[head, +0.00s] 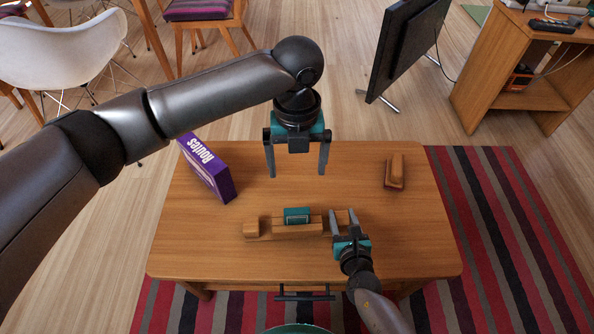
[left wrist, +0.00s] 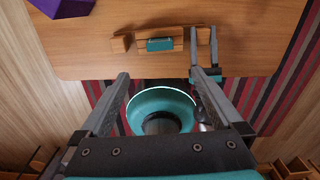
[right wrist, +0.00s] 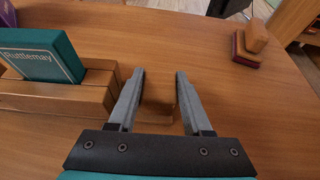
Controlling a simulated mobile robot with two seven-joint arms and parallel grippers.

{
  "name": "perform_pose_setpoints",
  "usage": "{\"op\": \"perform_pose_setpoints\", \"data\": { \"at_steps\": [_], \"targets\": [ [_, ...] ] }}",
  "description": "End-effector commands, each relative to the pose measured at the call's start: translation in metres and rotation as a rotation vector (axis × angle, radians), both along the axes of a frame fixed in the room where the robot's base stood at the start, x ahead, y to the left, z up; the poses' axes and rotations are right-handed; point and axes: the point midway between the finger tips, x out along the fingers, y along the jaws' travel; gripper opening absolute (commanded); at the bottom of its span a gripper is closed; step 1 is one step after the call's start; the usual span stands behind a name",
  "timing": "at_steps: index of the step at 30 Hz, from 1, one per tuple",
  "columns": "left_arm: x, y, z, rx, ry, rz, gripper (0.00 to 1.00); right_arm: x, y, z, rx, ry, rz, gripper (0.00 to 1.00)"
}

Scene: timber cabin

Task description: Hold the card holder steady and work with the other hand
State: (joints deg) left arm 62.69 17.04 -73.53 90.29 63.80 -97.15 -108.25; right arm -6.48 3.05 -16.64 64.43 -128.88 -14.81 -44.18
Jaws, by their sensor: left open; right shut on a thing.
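The wooden card holder (head: 296,230) lies near the front middle of the table, with a slotted block and a small end block on the left. My left gripper (head: 297,172) is open and empty, above the table behind the holder. The holder also shows in the left wrist view (left wrist: 185,43).
A purple "Routes" box (head: 207,168) stands at the table's left. A wooden block with a dark red base (head: 395,172) lies at the back right. The table (head: 400,245) is otherwise clear. A black drawer handle (head: 304,295) sticks out in front.

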Motion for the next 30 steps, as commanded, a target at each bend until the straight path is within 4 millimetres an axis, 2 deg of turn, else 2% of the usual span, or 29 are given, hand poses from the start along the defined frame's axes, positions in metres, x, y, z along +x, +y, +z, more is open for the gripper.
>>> {"op": "perform_pose_setpoints", "data": {
  "at_steps": [5,13,14,22,30],
  "targets": [
    [0.0003,0.0001,0.0132,0.000,-0.002,0.000,1.00,-0.0001,0.0000,-0.0002,0.000,0.000,0.000,0.00],
    [0.0000,0.0003,0.0147,0.001,0.000,0.001,1.00,-0.0001,0.0000,-0.0002,0.000,0.000,0.000,0.00],
    [0.0000,0.0003,0.0146,0.001,0.000,0.001,1.00,-0.0001,0.0000,-0.0002,0.000,0.000,0.000,0.53],
    [0.0000,0.0003,0.0144,0.001,0.000,0.001,1.00,0.0000,0.0000,-0.0001,0.000,0.000,0.000,0.83],
    [0.0000,0.0003,0.0143,0.000,0.000,0.001,1.00,-0.0004,0.0000,0.0001,0.000,0.000,0.000,0.84]
  ]
}}
